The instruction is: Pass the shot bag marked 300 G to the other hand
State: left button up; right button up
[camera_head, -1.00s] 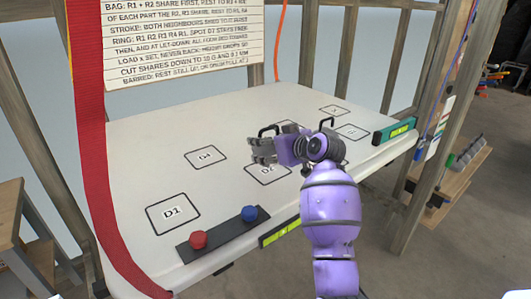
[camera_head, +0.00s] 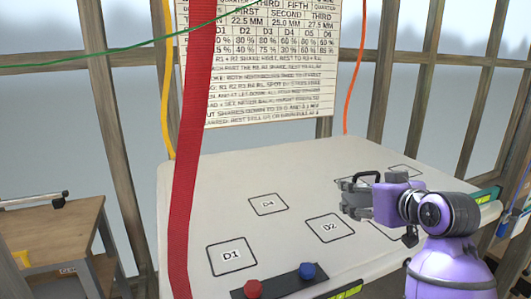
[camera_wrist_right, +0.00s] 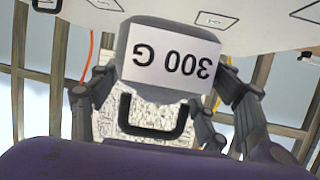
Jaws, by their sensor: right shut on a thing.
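The shot bag marked 300 G (camera_wrist_right: 166,45) is a grey block with a white label and a black handle. In the right wrist view it sits between the fingers, with its label upside down. My right gripper (camera_head: 357,197) is shut on it, held over the white table (camera_head: 185,187). In the head view the bag is hard to tell apart from the dark grey fingers. My left gripper is in neither view.
The table has outlined spots, among them D1 (camera_head: 231,256), D2 (camera_head: 330,228) and D4 (camera_head: 268,204). A red button (camera_head: 253,289) and a blue button (camera_head: 307,271) sit at its front edge.

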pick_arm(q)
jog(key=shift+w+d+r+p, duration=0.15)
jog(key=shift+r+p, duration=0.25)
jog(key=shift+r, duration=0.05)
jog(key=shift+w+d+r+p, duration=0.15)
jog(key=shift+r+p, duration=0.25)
pick_arm(e)
jog(key=s+a+f+m+h, duration=0.1)
jog(key=s+a+f, duration=0.3)
jog(key=s, duration=0.3)
jog(key=s+a+f+m+h, duration=0.1)
jog(key=s+a+f, duration=0.4)
jog(key=s, duration=0.3)
jog(key=shift+s+a+f, duration=0.15)
jog(key=shift+s+f, duration=0.05)
jog(key=shift+f, duration=0.1)
